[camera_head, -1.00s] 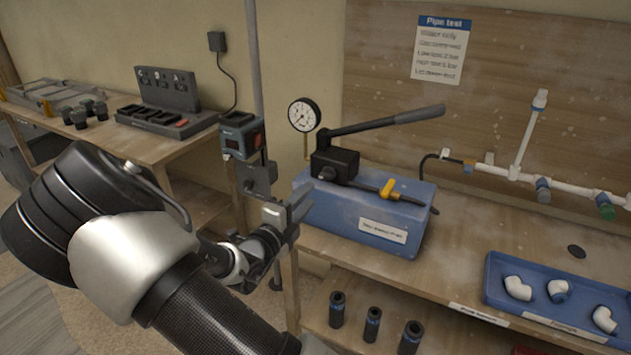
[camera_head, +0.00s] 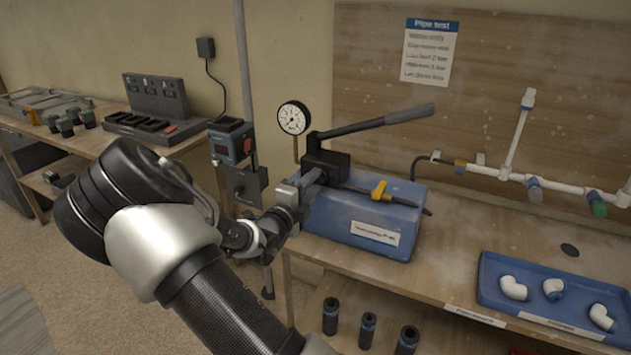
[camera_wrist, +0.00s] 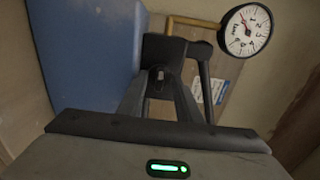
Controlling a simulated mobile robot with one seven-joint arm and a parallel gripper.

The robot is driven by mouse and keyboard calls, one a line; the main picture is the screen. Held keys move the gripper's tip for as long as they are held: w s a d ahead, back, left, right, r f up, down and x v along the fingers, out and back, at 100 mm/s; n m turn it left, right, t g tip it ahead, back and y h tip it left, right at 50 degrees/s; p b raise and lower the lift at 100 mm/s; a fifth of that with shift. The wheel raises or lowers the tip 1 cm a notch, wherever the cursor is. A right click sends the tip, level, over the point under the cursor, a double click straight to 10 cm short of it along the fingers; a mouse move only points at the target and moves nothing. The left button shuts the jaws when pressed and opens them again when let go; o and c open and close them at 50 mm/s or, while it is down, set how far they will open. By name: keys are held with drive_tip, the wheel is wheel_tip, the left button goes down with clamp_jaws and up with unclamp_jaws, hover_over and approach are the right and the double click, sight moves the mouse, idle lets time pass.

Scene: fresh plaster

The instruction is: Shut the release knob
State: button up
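The blue test pump (camera_head: 340,222) stands on the bench with a black pump block (camera_head: 327,163) and a long lever raised to the right. My gripper (camera_head: 314,181) is at the near left side of the block. In the wrist view, my gripper (camera_wrist: 161,90) has its two dark fingers apart, one on each side of a small dark part (camera_wrist: 159,76) on the block, which may be the release knob. I cannot tell whether the fingers press on it. The head view hides this part behind the gripper. A yellow tap (camera_head: 379,190) sits on the hose.
The round gauge (camera_head: 293,118) rises behind the block, close to my gripper; it also shows in the wrist view (camera_wrist: 246,30). A grey post with a boxed device (camera_head: 230,141) stands left. A blue tray (camera_head: 480,284) with white elbows lies right. Black sockets stand on the lower shelf.

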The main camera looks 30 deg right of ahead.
clamp_jaws()
drive_tip(key=m+b, duration=0.7)
drive_tip(key=b, duration=0.5)
drive_tip(key=shift+m, duration=0.3)
